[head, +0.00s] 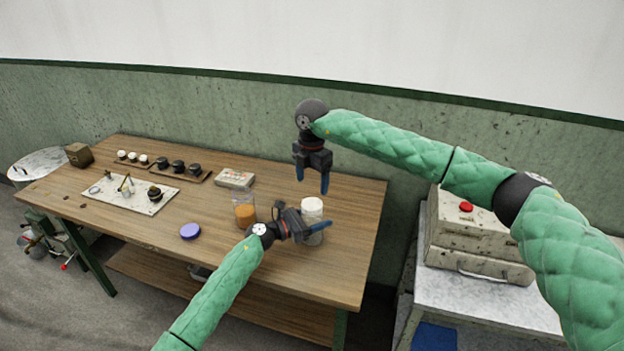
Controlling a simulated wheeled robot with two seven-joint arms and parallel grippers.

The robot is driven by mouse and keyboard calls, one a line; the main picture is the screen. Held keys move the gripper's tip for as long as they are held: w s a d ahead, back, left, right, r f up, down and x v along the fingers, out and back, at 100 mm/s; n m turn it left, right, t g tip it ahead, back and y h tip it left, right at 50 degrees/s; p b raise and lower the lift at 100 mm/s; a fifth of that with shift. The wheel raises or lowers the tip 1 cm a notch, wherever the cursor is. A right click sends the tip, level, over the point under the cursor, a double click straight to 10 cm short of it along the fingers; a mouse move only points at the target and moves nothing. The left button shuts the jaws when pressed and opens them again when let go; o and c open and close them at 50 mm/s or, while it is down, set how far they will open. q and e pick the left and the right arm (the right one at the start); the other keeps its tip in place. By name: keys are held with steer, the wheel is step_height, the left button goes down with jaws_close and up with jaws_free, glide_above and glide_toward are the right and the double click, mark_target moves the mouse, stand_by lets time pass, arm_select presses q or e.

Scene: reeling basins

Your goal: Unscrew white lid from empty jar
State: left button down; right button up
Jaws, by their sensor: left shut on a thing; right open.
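The white lid (312,205) sits on top of the empty jar (313,238), a clear jar standing upright near the right end of the wooden table. My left gripper (314,230) is shut around the jar's body, below the lid, and its fingers hide part of the jar. My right gripper (312,181) is open and empty, pointing down above and behind the lid, apart from it.
A jar with orange contents (245,211) stands just left of my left gripper. A purple lid (190,231) lies on the wooden table (350,250). A small box (235,178), a white board (130,195) and trays with knobs are further left. A case with a red button (466,207) is at right.

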mark_target(312, 203)
steer(key=m, duration=0.8)
steer(key=shift+f, duration=0.1)
steer(key=shift+m, duration=0.3)
steer(key=shift+f, duration=3.95)
steer(key=c, duration=1)
